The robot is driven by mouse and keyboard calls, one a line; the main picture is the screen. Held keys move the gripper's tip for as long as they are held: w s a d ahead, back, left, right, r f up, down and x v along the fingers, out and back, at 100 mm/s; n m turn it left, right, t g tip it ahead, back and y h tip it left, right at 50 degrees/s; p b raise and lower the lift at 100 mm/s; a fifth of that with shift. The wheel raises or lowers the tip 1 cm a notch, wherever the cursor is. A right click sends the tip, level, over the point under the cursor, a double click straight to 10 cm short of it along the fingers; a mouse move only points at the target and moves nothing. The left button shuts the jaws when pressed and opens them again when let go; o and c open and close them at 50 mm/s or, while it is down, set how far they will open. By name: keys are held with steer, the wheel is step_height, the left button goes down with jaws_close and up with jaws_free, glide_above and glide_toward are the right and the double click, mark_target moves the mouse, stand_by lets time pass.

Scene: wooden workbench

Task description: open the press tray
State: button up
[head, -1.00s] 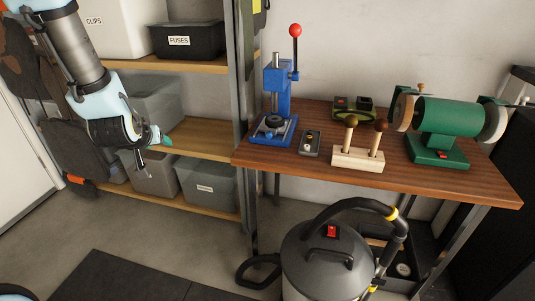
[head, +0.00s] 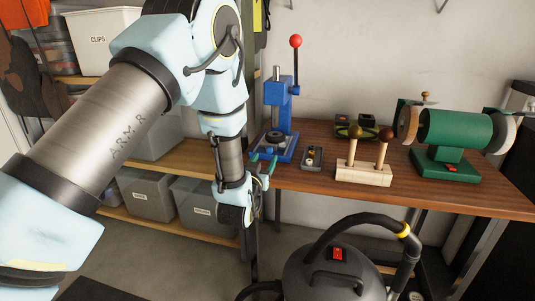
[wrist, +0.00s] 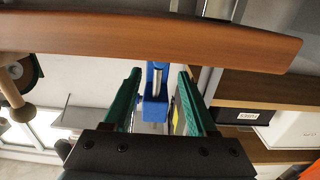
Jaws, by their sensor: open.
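The blue press (head: 279,97) stands upright on the workbench, with a red ball on its lever (head: 295,41). Its blue base (head: 287,153) carries a dark round part. I cannot make out a separate tray front or whether it is open. My gripper (head: 262,163) is open and empty, at the bench's left front edge, just in front of the press base and apart from it. In the wrist view, which is upside down, my green fingers (wrist: 158,82) stand apart with the press (wrist: 153,108) seen between them; the bench edge hides its base.
On the wooden workbench (head: 440,196) are a small grey tray (head: 312,157), a wooden block with two knobbed pegs (head: 362,174) and a green grinder (head: 455,128). A vacuum cleaner (head: 335,278) stands in front below. Shelves with bins (head: 147,194) are at the left.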

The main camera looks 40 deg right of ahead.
mark_target(269, 151)
steer(key=shift+x, duration=2.35)
jaws_close()
